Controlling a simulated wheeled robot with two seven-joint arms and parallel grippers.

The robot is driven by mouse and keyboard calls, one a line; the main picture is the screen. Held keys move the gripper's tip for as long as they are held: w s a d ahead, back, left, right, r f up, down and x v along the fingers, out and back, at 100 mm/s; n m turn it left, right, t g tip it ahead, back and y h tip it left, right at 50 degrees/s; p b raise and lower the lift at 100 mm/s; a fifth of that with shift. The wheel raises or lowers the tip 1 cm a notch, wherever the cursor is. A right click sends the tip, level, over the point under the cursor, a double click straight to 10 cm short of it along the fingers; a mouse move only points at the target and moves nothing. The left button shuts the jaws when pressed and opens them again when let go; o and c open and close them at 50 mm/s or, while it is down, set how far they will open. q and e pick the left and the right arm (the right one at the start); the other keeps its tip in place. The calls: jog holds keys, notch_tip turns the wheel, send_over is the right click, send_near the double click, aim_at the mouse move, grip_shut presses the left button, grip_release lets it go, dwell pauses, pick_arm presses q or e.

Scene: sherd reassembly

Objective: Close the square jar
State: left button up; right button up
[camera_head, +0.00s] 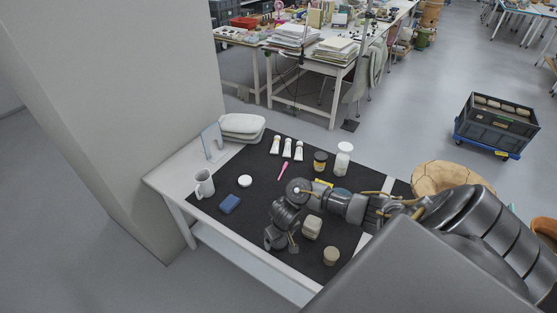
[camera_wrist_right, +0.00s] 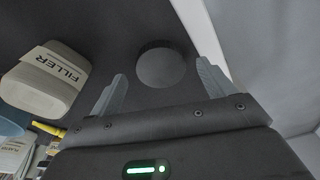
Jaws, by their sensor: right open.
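The square jar (camera_head: 312,228) is beige with rounded corners and stands on the dark mat, just right of my right gripper (camera_head: 281,245). In the wrist view the jar (camera_wrist_right: 42,85) is at the left, its label reading "FILLER"; whether its mouth is open I cannot tell. A dark round disc (camera_wrist_right: 163,68), which looks like a lid, lies on the mat beyond and between the fingertips of my right gripper (camera_wrist_right: 160,85). The gripper is open and empty, pointing down. I cannot make out the disc in the head view. My left gripper is not in view.
A small round beige pot (camera_head: 331,257) stands near the front edge. The mat's left front is clear.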

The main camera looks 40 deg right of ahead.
jog(key=shift+w+f, duration=0.2)
jog(key=shift+f, duration=0.8)
jog(key=c, duration=1)
